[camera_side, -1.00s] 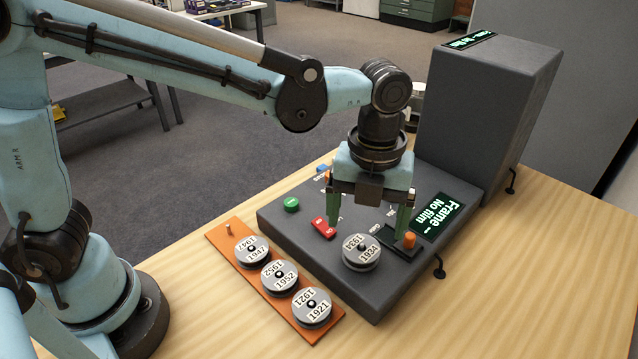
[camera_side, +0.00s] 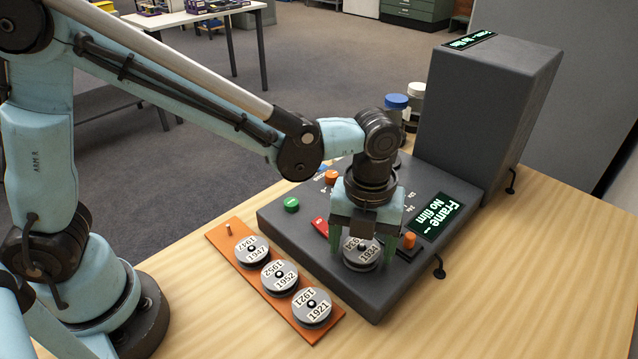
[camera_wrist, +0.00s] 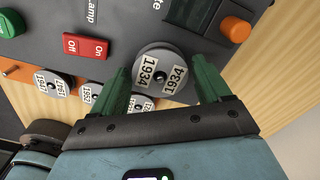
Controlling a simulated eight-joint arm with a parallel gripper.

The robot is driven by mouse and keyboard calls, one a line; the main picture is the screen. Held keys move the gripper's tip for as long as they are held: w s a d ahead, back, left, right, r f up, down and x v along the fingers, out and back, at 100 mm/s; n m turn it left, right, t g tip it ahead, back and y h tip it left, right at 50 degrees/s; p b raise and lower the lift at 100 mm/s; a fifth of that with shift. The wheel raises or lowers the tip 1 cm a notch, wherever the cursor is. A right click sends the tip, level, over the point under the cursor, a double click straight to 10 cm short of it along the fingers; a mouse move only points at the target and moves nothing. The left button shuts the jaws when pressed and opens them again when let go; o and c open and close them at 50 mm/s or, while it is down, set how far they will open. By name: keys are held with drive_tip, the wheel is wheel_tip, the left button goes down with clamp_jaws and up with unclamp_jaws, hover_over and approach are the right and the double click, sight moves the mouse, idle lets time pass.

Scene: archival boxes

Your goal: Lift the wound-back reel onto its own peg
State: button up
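The reel labelled 1934 (camera_side: 362,256) sits on the dark machine deck (camera_side: 300,254). My gripper (camera_side: 369,250) is open around it, one green finger on each side. In the wrist view the reel (camera_wrist: 160,72) shows between the two fingers (camera_wrist: 163,88), with a gap at least on the right; I cannot tell whether either finger touches it. The orange peg board (camera_side: 216,240) carries reels labelled 1947 (camera_side: 252,252), 1952 (camera_side: 280,278) and 1921 (camera_side: 312,308). A bare peg (camera_side: 228,229) stands at the board's far left end.
A green button (camera_side: 291,205), a red switch (camera_side: 320,227) and orange knobs (camera_side: 408,240) stand up from the deck. A display (camera_side: 437,217) reads "Frame – No film". A tall grey housing (camera_side: 490,120) and blue-lidded canister (camera_side: 396,103) stand behind.

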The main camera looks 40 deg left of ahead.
drive_tip(key=c, duration=0.8)
drive_tip(key=shift+r, duration=0.1)
drive_tip(key=shift+r, duration=0.85)
wheel_tip(320, 180, up, 2)
drive_tip(key=shift+r, duration=0.15)
drive_tip(key=s+d+r, duration=0.5)
drive_tip(key=s+r, duration=0.2)
drive_tip(key=s, duration=0.3)
drive_tip(key=w+a+f+n, duration=0.2)
drive_tip(key=a+n, duration=0.1)
drive_tip(key=a, duration=0.5)
drive_tip(key=w+a+f+n, duration=0.2)
drive_tip(key=a+n, duration=0.1)
drive_tip(key=a, duration=0.5)
drive_tip(key=s+a+f+n, duration=0.1)
drive_tip(key=a+n, duration=0.1)
drive_tip(key=a, duration=0.2)
drive_tip(key=s+a+f+n, duration=0.2)
drive_tip(key=a, duration=0.2)
drive_tip(key=s+a+f+n, duration=0.1)
drive_tip(key=a+n, duration=0.1)
drive_tip(key=a, duration=0.2)
drive_tip(key=shift+s+f, duration=0.25)
drive_tip(key=shift+f, duration=1.4)
